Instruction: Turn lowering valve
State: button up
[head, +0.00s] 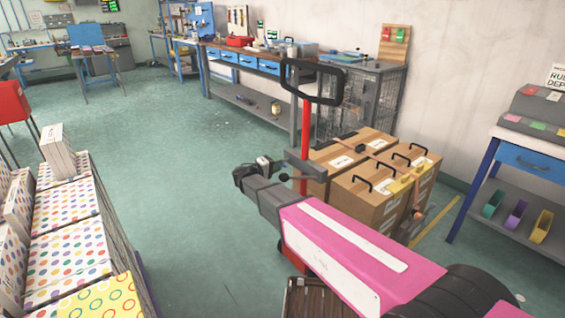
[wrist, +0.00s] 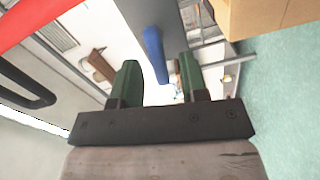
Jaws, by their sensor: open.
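The pallet lifter has a red mast (head: 304,120) with a black loop handle (head: 313,82) on top and a grey block (head: 306,168) lower down. In the wrist view a blue lever (wrist: 155,55), which looks like the lowering valve, hangs from a grey part (wrist: 150,14). My gripper (head: 262,166) is open, just left of the grey block in the head view. In the wrist view the green fingers of my gripper (wrist: 160,82) stand on either side of the blue lever's tip, with gaps on both sides. I cannot tell how deep the lever sits between them.
Several cardboard boxes (head: 375,178) with black handles stand right behind the mast. A workbench (head: 270,66) lies along the back wall. Stacked dotted boxes (head: 65,230) stand at the left. The green floor (head: 170,150) between is clear.

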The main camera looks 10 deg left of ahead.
jog(key=v, duration=0.7)
jog(key=shift+s+a, duration=0.1)
